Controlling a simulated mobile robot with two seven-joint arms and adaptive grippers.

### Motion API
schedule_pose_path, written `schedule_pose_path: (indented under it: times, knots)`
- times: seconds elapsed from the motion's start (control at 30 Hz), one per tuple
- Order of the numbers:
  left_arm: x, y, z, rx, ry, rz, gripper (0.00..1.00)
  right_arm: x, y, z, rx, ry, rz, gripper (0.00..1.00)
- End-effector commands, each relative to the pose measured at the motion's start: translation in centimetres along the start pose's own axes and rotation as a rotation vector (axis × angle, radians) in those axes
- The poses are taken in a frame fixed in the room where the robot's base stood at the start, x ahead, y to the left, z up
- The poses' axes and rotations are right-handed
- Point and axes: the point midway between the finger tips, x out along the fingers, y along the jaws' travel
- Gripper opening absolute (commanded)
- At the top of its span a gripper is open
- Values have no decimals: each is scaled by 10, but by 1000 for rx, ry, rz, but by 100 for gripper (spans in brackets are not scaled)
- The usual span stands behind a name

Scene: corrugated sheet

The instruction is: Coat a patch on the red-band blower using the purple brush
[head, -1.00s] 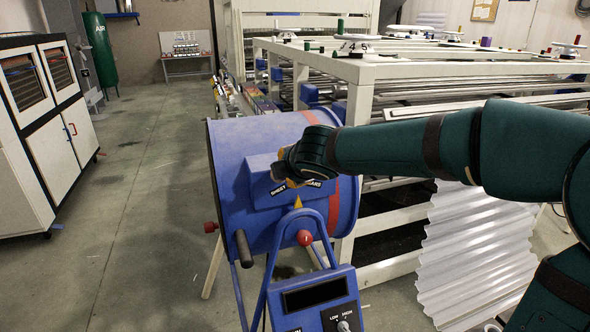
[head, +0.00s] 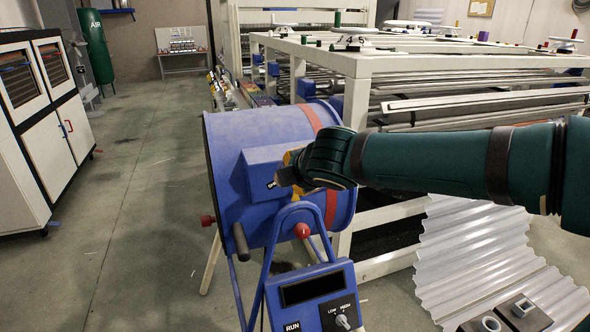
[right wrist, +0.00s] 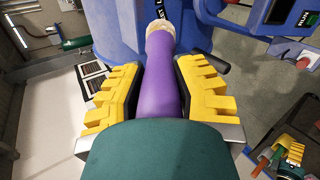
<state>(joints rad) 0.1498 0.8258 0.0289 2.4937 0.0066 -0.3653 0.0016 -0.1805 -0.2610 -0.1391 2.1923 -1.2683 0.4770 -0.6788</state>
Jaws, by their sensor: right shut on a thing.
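The blue drum-shaped blower (head: 260,135) with a red band (head: 312,117) stands in the middle of the head view. My right gripper (head: 287,178) is at its boxy side housing and covers much of the label there. In the right wrist view, my right gripper (right wrist: 160,85) is shut on the purple handle of the brush (right wrist: 162,100). The pale bristle end (right wrist: 160,38) points at the blue housing. I cannot tell whether it touches. A yellow ridged finger and green part, apparently my left gripper (right wrist: 292,153), show at the lower right edge; its opening is unclear.
The blower's control panel (head: 313,297) stands in front on a blue frame. A white rack (head: 360,68) is behind and right. White corrugated sheet (head: 480,250) leans at the right. Open floor (head: 125,240) lies left, before a white cabinet (head: 60,150).

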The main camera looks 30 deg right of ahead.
Motion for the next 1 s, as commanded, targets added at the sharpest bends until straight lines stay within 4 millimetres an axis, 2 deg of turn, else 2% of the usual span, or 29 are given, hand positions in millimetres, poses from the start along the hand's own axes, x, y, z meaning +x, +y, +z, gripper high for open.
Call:
schedule_pose_path:
  times: [0.33,0.7,1.0]
  knots:
    - [0,0,0,0,0,0,47,-2,-1,0,0,0,2,0]
    - [4,-2,1,0,0,0,47,-24,-16,-2,-1,0,1,0]
    - [4,-2,0,0,0,0,47,-25,-16,-2,-1,0,1,0]
